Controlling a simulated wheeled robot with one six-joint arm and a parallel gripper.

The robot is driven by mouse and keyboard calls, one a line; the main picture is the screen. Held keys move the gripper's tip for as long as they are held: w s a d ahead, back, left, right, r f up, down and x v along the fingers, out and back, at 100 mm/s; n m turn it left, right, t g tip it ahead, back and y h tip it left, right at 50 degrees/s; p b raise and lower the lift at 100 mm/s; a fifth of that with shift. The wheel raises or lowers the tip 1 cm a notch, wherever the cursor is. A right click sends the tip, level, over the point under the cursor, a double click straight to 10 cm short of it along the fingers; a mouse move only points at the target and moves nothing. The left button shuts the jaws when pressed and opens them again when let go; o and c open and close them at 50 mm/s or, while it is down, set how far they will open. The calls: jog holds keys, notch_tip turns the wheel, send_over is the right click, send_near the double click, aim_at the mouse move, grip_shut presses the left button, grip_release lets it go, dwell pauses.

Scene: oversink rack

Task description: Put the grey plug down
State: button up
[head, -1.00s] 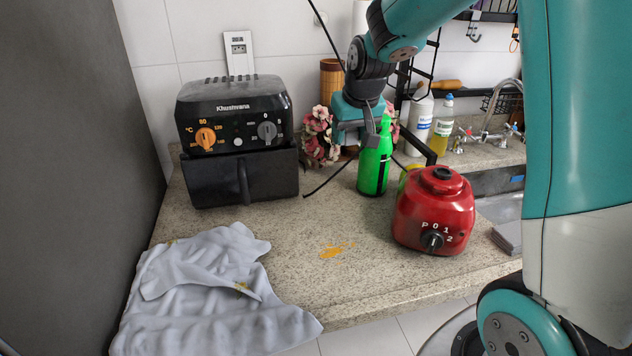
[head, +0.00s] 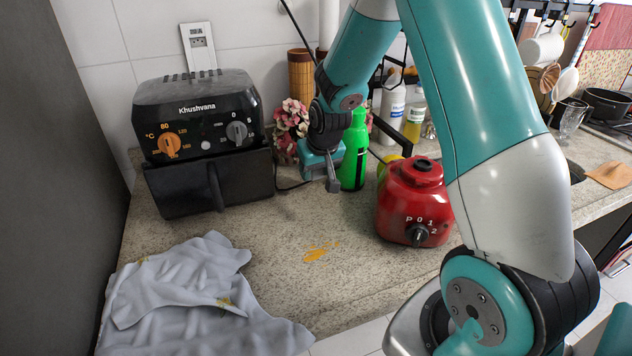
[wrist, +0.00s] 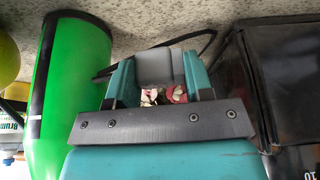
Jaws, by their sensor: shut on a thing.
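My gripper (head: 331,180) is shut on the grey plug (wrist: 156,68), with a finger on each side of it. In the head view the plug (head: 333,185) is a small grey block at the gripper's tip. It is low over the counter, in front of the green bottle (head: 354,160); I cannot tell whether it touches the counter (head: 270,235). A black cord (head: 292,187) runs between the air fryer (head: 205,140) and the plug; part of it also shows in the wrist view (wrist: 205,42).
The red blender base (head: 412,205) stands right of the gripper. Flowers (head: 291,120) and more bottles stand behind. A grey cloth (head: 190,295) lies at front left. An orange spill (head: 318,251) marks the otherwise clear counter in front.

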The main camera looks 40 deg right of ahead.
aim_at(314, 194)
notch_tip(314, 194, down, 4)
jog(key=shift+f, duration=0.15)
dwell(0.3)
jog(key=shift+f+b, duration=0.35)
jog(key=shift+f, duration=0.25)
jog(key=o, duration=1)
